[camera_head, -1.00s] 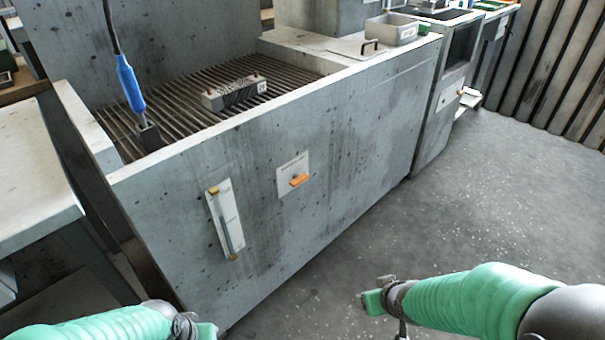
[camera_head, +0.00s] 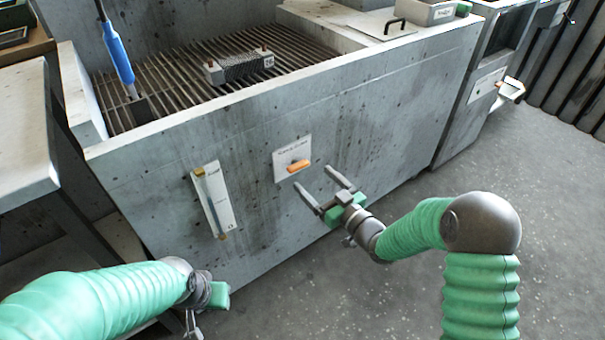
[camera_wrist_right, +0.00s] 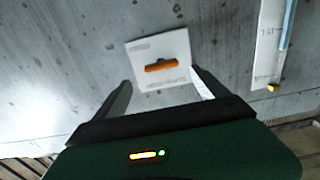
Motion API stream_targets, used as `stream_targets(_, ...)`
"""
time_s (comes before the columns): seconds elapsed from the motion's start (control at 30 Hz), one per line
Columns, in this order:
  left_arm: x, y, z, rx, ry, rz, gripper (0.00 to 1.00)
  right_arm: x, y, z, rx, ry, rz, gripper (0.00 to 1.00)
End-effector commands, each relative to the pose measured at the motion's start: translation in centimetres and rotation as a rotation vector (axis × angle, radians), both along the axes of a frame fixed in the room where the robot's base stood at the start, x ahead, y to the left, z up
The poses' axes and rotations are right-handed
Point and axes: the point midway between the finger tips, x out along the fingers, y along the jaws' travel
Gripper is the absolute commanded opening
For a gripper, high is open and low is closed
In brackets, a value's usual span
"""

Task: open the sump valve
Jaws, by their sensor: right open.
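The sump valve shows as an orange handle (camera_head: 299,166) on a white square plate (camera_head: 283,158), fixed to the front wall of the concrete tank. The handle lies roughly sideways. My right gripper (camera_head: 312,177) is open and empty, its two fingers pointing at the wall just right of and below the handle. In the right wrist view, the handle (camera_wrist_right: 161,65) shows between and beyond the open fingers (camera_wrist_right: 161,80), apart from them. My left gripper (camera_head: 218,294) is low at the left, away from the valve; its fingers do not show.
A narrow white gauge strip (camera_head: 219,209) is on the wall left of the valve. The tank holds a grating (camera_head: 180,84) with a grey block (camera_head: 240,68) and a blue-handled tool (camera_head: 122,62). A bench (camera_head: 25,125) stands at left. The floor (camera_head: 385,290) at right is clear.

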Motion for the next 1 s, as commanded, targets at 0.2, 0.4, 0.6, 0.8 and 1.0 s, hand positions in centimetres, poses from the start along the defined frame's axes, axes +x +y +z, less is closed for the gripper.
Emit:
stream_targets(0.2, 0.0, 0.0, -2.1, 0.0, 0.0, -0.001, 0.36, 3.8, 3.0, -0.3, -0.001, -0.002, 0.002, 0.84)
stream_targets(0.4, 0.0, 0.0, -2.4, 0.0, 0.0, 0.0, 0.36, 5.1, 3.9, 0.0, -0.001, 0.001, 0.0, 0.84)
stream_targets(0.6, 0.0, 0.0, -2.3, 0.0, 0.0, 0.0, 0.36, 5.2, 3.9, 0.1, 0.0, 0.002, 0.0, 0.84)
stream_targets(0.8, 0.0, 0.0, -2.3, 0.0, 0.0, 0.0, 0.36, 5.2, 3.9, 0.0, -0.001, 0.002, 0.0, 0.6)
stream_targets(1.0, 0.0, 0.0, -2.3, 0.0, 0.0, 0.0, 0.36, 5.2, 3.9, 0.0, -0.001, 0.002, -0.001, 0.34)
